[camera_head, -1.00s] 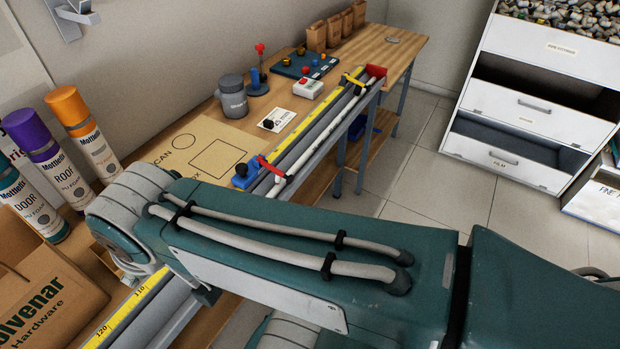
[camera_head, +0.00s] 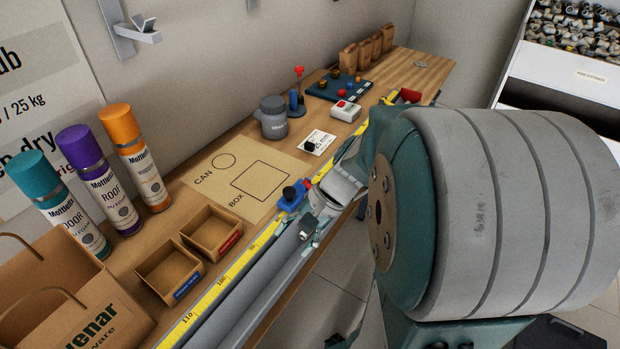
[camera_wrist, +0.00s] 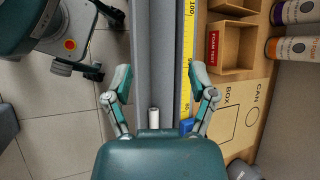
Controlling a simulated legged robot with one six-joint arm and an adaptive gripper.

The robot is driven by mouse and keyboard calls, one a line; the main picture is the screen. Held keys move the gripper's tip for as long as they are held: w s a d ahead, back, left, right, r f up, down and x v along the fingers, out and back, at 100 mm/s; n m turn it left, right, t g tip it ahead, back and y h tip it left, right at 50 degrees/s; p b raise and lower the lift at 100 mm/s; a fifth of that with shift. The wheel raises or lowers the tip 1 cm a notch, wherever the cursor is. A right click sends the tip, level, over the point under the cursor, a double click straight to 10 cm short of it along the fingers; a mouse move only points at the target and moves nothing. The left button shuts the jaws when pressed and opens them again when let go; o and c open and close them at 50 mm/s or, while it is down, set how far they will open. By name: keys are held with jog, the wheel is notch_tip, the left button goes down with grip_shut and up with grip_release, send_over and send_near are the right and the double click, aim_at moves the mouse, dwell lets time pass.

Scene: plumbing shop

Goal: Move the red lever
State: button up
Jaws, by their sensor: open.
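A small red lever (camera_head: 308,183) shows at the blue block (camera_head: 293,196) on the edge of the measuring rail (camera_head: 215,296), partly hidden by my arm's end. A second red-topped piece (camera_head: 299,72) stands upright on a blue base farther back on the bench. My gripper (camera_wrist: 160,82) is open and empty above the rail, its two fingers spread to either side of the grey channel. Part of the blue block (camera_wrist: 187,126) shows beside the right finger in the wrist view. The red lever is not visible there.
Open boxes (camera_head: 212,232), spray cans (camera_head: 134,160) and a paper bag (camera_head: 80,310) stand on the left of the bench. A grey jar (camera_head: 272,118) and a white box with a red button (camera_head: 345,111) stand behind the rail. The marked board (camera_head: 245,175) is bare.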

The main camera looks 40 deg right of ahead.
jog(key=d+f+m+t, duration=0.6)
jog(key=d+m+t, duration=0.2)
jog(key=d+m, duration=0.3)
jog(key=d+f+m+t, duration=0.7)
jog(key=d+m, duration=0.2)
jog(key=d, duration=0.3)
jog(key=shift+h, duration=0.3)
jog(key=x, duration=1)
jog(key=shift+w+r, duration=0.35)
jog(key=shift+w, duration=0.05)
grip_shut()
